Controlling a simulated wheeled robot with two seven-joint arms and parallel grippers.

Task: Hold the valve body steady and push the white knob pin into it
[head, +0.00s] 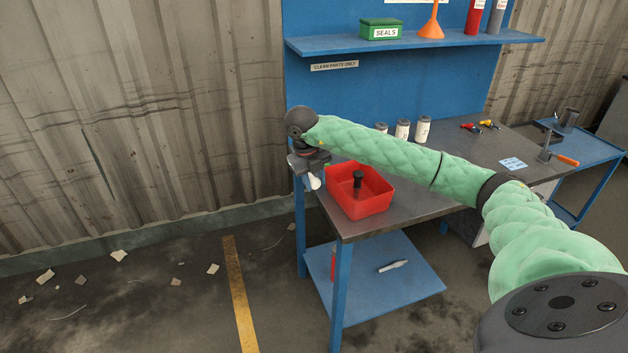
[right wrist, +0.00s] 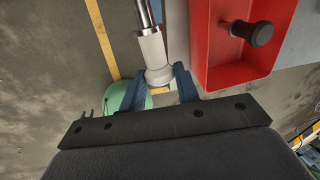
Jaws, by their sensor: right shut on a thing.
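The white knob pin (right wrist: 152,48) has a wide white knob and collar and a shiny metal shaft. My right gripper (right wrist: 160,80) is shut on its knob end between two blue fingers. The shaft points away from the gripper. In the head view, my right gripper (head: 309,163) is beyond the left edge of the workbench, beside the red bin, and a white part of the knob pin (head: 313,181) shows below it. I cannot make out the valve body in either view. My left gripper is not in view.
A red bin (head: 340,197) with a black knob (head: 358,180) in it stands at the left end of the workbench (head: 411,190). Several white canisters (head: 402,129) stand behind my right arm. A blue shelf (head: 400,45) hangs above. Left of the bench is open floor.

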